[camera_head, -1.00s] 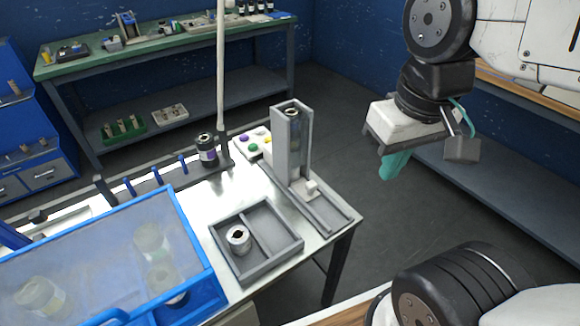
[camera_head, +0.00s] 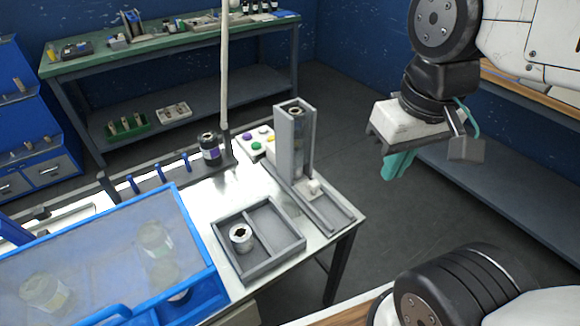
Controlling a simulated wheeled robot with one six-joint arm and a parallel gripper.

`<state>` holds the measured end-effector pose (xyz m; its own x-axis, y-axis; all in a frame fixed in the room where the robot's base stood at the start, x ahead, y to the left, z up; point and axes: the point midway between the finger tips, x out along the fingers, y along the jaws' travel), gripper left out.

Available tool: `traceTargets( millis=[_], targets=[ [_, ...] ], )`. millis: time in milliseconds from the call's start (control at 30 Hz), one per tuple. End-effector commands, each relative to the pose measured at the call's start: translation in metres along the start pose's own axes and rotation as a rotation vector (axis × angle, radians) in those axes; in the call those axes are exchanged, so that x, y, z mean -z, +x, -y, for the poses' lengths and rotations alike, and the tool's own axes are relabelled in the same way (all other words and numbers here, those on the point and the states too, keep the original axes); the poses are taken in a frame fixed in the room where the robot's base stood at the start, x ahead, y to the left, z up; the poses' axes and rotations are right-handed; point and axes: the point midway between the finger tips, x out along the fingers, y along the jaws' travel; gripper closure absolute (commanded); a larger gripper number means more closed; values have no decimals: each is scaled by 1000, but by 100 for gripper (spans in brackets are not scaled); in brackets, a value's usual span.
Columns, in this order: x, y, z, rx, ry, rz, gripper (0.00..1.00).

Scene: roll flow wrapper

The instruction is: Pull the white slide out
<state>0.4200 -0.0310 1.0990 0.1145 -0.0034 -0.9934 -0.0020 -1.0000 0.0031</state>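The white slide (camera_head: 314,187) shows as a small white block in the grey rail at the foot of the upright grey dispenser (camera_head: 283,142). A roll (camera_head: 296,112) stands at the top of the dispenser column. My gripper (camera_head: 397,166), with teal fingers, hangs in the air to the right of the dispenser, well apart from the slide. Its fingers overlap in this view, so the gap between them is hidden. I see nothing held in it.
A grey two-part tray (camera_head: 285,262) with a roll (camera_head: 241,238) in its left part stands in front of the dispenser. A blue-framed clear cover (camera_head: 203,262) is at lower left. A button box (camera_head: 247,148) and a dark jar (camera_head: 209,146) stand behind. Floor right of the table is clear.

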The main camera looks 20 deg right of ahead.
Motion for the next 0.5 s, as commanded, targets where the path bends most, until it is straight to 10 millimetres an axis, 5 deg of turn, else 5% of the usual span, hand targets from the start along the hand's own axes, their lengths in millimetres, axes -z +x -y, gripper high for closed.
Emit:
traceTargets(
  millis=[33,167,500],
  targets=[
    [0,0,0,0,0,3,81],
    [3,10,0,0,0,52,49],
    [60,68,-2,4,-18,266,49]
  ],
)
